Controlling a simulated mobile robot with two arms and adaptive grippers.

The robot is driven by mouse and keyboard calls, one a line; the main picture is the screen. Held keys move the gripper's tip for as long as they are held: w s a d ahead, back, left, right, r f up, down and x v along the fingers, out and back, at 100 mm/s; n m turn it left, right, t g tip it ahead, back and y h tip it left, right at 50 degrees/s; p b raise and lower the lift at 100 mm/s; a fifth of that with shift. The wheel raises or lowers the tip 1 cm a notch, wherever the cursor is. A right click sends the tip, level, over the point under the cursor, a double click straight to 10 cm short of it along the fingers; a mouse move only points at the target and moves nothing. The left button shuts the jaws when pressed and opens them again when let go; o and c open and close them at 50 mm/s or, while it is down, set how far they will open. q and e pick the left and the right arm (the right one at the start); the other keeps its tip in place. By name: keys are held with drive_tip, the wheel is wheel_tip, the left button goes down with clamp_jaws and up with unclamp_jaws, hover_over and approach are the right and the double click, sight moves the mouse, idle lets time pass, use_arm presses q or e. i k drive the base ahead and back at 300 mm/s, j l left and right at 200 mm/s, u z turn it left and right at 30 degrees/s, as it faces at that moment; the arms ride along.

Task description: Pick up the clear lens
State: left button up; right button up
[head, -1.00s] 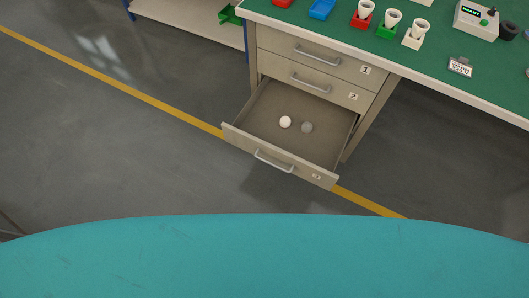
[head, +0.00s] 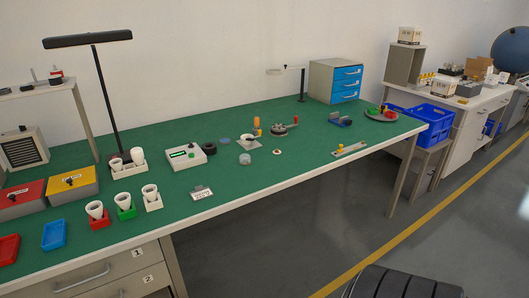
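I cannot pick out the clear lens for certain. A small translucent grey round piece (head: 245,159) sits on the green bench top (head: 330,140) near the middle. A flat bluish disc (head: 225,141) lies behind it to the left. They are too small to identify. Neither of my grippers shows in the head view. The third drawer and its inside are out of view.
A tester box (head: 185,155), white cups in red (head: 101,222), green (head: 127,212) and white holders, and a lamp (head: 95,90) stand on the left half. A blue drawer cabinet (head: 346,84) stands at the back right.

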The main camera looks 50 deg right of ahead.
sight(244, 158)
drive_tip(key=z, duration=1.5)
drive_tip(key=l, duration=0.1)
drive_tip(key=i+z, duration=0.05)
